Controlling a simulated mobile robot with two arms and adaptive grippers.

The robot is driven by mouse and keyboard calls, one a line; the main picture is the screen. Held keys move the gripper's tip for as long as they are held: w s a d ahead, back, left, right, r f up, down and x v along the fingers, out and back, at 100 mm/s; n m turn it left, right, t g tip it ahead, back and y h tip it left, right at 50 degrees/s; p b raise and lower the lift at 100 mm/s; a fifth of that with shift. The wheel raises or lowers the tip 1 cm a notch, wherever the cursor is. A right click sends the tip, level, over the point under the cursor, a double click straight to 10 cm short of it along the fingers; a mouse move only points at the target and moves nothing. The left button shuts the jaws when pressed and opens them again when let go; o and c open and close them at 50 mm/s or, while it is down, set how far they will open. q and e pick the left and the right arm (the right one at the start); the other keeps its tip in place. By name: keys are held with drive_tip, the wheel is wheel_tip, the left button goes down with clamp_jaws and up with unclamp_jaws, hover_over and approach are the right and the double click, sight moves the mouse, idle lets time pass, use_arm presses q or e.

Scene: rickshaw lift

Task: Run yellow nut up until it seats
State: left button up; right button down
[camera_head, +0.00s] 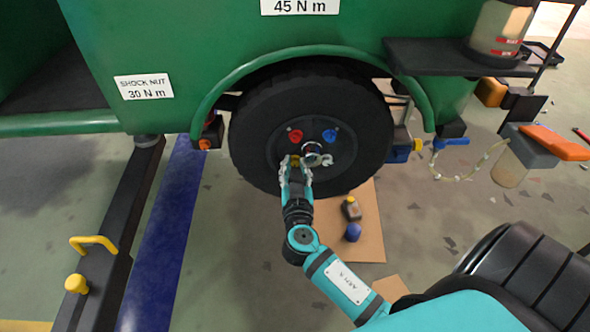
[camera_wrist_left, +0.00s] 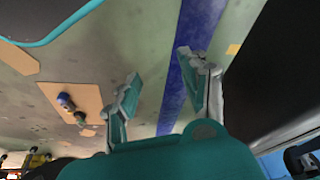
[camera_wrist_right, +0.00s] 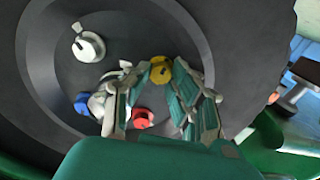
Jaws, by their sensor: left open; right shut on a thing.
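The yellow nut (camera_wrist_right: 160,70) is at the wheel's hub, between the fingertips of my right gripper (camera_wrist_right: 163,82), which is shut on it. In the head view my right gripper (camera_head: 295,166) reaches up to the lower left of the hub and mostly hides the nut. The black wheel (camera_head: 255,125) also carries a red nut (camera_head: 295,136) and a blue nut (camera_head: 329,136). How far the yellow nut sits from the wheel face cannot be told. My left gripper (camera_wrist_left: 160,70) is open and empty above the floor; it is outside the head view.
The green fender (camera_head: 300,52) arches over the wheel. A blue strip (camera_head: 165,235) and a dark beam (camera_head: 120,220) lie at left. A hose and bottle hang at right.

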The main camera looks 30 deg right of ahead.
drive_tip(key=c, duration=1.4)
unclamp_jaws()
drive_tip(key=shift+c, duration=0.2)
drive_tip(key=shift+s, duration=0.1)
drive_tip(key=v, duration=1.2)
